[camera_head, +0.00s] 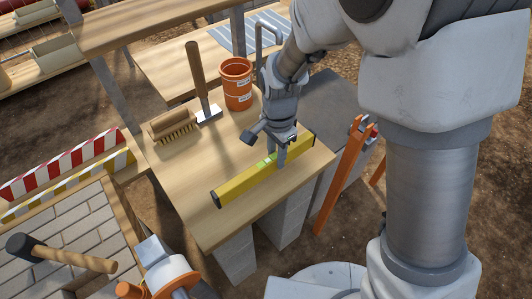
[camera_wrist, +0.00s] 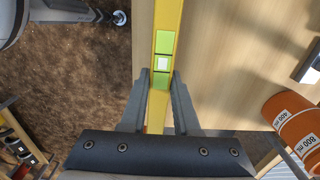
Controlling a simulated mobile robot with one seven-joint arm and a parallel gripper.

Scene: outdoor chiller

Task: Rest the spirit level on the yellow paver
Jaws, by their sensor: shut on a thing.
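The spirit level (camera_head: 243,183) is a long yellow bar with green vial windows and dark ends. It runs lengthwise near the front edge of the wooden table. My gripper (camera_head: 281,156) is shut on it near its middle from above. I cannot make out a yellow paver in either view.
The wooden table (camera_head: 185,190) also holds an orange measuring cup (camera_head: 236,88), a hammer (camera_head: 197,75) and a brush (camera_head: 172,128). A red-and-white striped board (camera_head: 60,165) and grey pavers (camera_head: 85,235) with a mallet (camera_head: 60,255) lie left. An orange tool (camera_head: 340,175) leans at the right.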

